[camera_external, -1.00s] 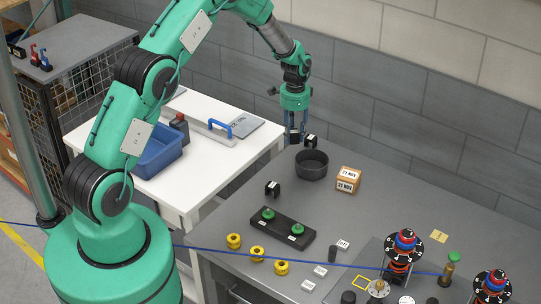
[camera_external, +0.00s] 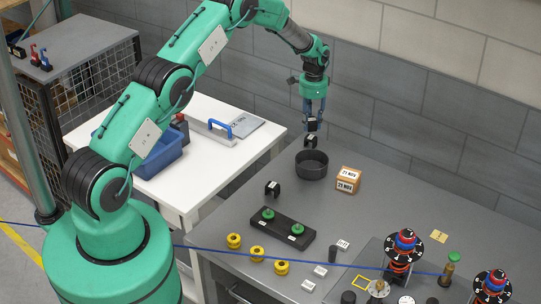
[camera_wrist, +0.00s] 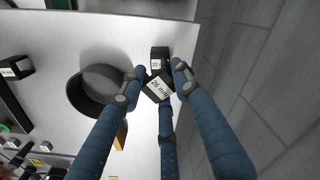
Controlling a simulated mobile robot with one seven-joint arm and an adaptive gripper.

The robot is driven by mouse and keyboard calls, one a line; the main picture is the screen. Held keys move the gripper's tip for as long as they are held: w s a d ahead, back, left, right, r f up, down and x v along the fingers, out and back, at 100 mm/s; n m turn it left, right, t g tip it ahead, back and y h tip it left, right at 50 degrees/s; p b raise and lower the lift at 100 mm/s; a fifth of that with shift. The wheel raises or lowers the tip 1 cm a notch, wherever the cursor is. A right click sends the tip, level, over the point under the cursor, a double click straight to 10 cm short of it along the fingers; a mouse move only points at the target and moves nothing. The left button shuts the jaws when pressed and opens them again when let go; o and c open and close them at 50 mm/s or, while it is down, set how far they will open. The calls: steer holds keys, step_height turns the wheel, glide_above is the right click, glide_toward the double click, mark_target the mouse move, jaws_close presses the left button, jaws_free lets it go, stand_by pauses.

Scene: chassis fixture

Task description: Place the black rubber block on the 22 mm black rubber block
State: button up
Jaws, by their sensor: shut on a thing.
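My gripper (camera_external: 313,116) is shut on a black rubber block (camera_external: 312,125) above the far part of the grey bench. In the wrist view, the fingers of my gripper (camera_wrist: 156,80) hold this block (camera_wrist: 158,89), whose white label seems to read 26 mm. The 22 mm black rubber block (camera_external: 310,142) stands on the bench just below the held block. It also shows in the wrist view (camera_wrist: 159,54), partly hidden behind the held block. A small gap seems to separate the two, but contact is hard to judge.
A dark round bowl (camera_external: 312,166) stands close in front of the 22 mm block. Another black block (camera_external: 272,188) is nearer the bench's left edge. The wall rises behind the bench.

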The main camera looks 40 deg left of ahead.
mark_target(310, 137)
steer(key=shift+f, duration=0.1)
stand_by(0.3)
steer(key=shift+f+p, duration=0.35)
steer(key=shift+f, duration=1.3)
steer(key=shift+f, duration=0.15)
steer(key=o, duration=1.2)
steer(key=shift+c, duration=0.2)
steer(key=shift+r, duration=0.2)
steer(key=shift+r+b, duration=0.8)
steer(key=shift+r, duration=5.15)
